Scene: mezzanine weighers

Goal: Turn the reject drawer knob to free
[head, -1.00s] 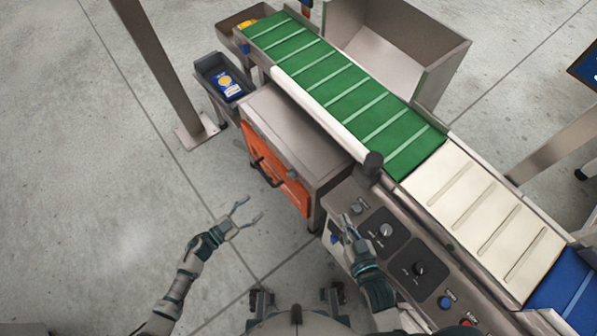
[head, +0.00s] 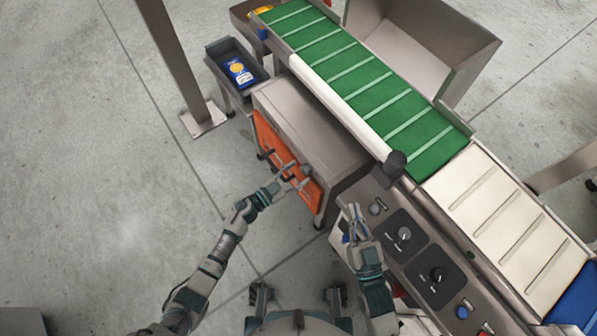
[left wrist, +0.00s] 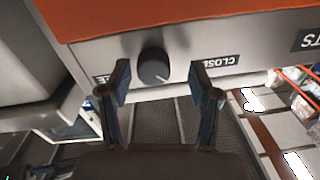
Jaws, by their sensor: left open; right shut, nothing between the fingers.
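The reject drawer knob (left wrist: 153,68) is a dark round dial on a grey panel in the left wrist view. A thin pale mark shows near its lower right edge. An upside-down label starting "CLOSE" (left wrist: 222,63) is on its right; another label on its left is mostly hidden by a finger. My left gripper (left wrist: 160,76) is open, one finger on each side of the knob; I cannot tell if they touch it. In the head view my left gripper (head: 296,178) is at the orange drawer front (head: 268,134). My right gripper (head: 353,212) is shut and empty near the control panel.
A grey cabinet (head: 312,120) holds the orange front. A control panel with dials (head: 404,234) lies to the right, beside the green conveyor (head: 350,75). A grey bin with a blue packet (head: 238,72) and a post (head: 175,60) stand behind. Floor at left is clear.

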